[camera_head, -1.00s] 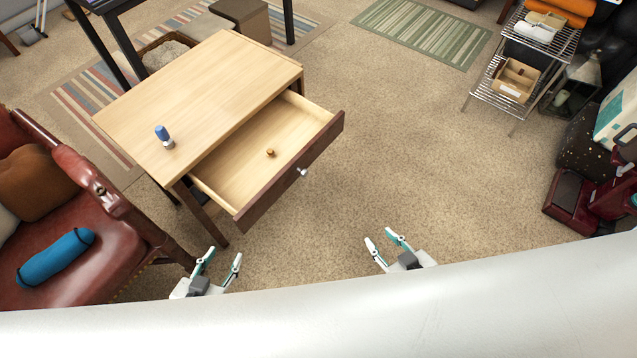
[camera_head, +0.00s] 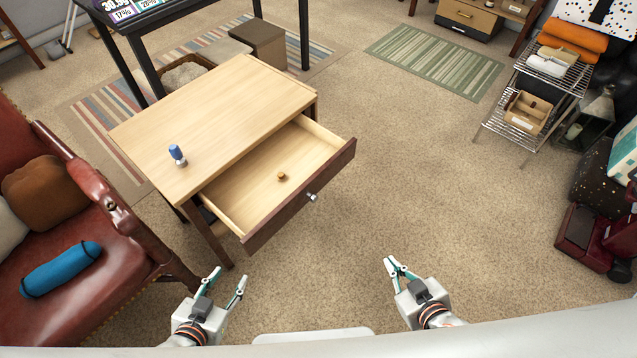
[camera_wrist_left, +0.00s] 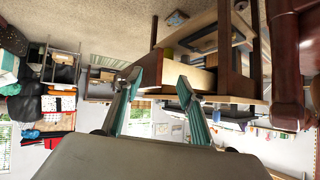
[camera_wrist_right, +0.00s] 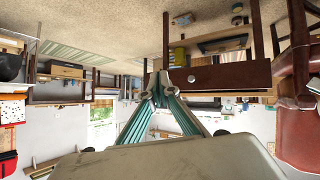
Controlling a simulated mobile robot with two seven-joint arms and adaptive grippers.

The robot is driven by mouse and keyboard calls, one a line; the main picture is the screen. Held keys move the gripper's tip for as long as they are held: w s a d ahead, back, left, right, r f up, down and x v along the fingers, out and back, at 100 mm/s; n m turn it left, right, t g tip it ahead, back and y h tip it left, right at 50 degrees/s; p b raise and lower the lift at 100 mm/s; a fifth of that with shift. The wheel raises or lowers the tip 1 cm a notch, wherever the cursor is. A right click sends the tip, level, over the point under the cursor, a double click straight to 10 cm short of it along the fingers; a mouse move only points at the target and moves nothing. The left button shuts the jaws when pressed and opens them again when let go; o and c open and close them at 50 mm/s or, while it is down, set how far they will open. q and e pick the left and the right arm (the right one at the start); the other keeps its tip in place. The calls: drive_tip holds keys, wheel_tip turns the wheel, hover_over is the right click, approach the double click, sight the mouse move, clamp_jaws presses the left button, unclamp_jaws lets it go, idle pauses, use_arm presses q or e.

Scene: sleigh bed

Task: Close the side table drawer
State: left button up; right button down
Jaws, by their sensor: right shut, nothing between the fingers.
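The side table (camera_head: 215,115) has a light wood top and dark legs. Its drawer (camera_head: 265,185) is pulled out toward the front right, with a dark front panel and a round metal knob (camera_head: 311,197). A small brown round object (camera_head: 281,176) lies inside the drawer. My left gripper (camera_head: 228,281) is open and empty, in front of the table near the chair. My right gripper (camera_head: 396,268) is shut and empty, to the right of and nearer than the drawer front, apart from it. The dark drawer front also shows in the right wrist view (camera_wrist_right: 225,76), beyond the fingertips.
A blue-capped item (camera_head: 177,154) stands on the tabletop. A red leather chair (camera_head: 100,265) with a blue roll (camera_head: 60,270) stands close left of the table. A wire rack (camera_head: 540,90) stands at the right. Carpet (camera_head: 420,180) between drawer and rack is clear.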

drive_tip(key=w+d+r+n+t+b, duration=0.1)
drive_tip(key=w+d+n+t+b, duration=0.2)
drive_tip(key=w, duration=0.4)
drive_tip(key=w+d+r+n+t+b, duration=0.1)
drive_tip(key=w+d+n+b, duration=0.15)
drive_tip(key=w+n, duration=0.3)
drive_tip(key=n+g+y+b, duration=0.2)
drive_tip(key=n+y+b, duration=1)
drive_tip(key=n, duration=2)
approach(350, 146)
drive_tip(key=shift+m+h, duration=0.25)
drive_tip(key=shift+h, duration=0.65)
drive_tip(key=x, duration=0.2)
drive_tip(key=b+x, duration=0.1)
drive_tip(key=x, duration=0.1)
drive_tip(key=r+b+x, duration=0.1)
drive_tip(key=x, duration=0.1)
drive_tip(key=shift+s+a, duration=0.1)
drive_tip(key=shift+s, duration=0.05)
drive_tip(key=shift+w+a, duration=0.3)
use_arm(q)
drive_tip(key=w+d+f+n+t+h, duration=0.1)
drive_tip(key=w+d+f+h, duration=0.1)
drive_tip(key=d, duration=0.4)
drive_tip(key=shift+w+f, duration=0.35)
drive_tip(key=shift+w, duration=0.4)
drive_tip(key=shift+t, duration=0.3)
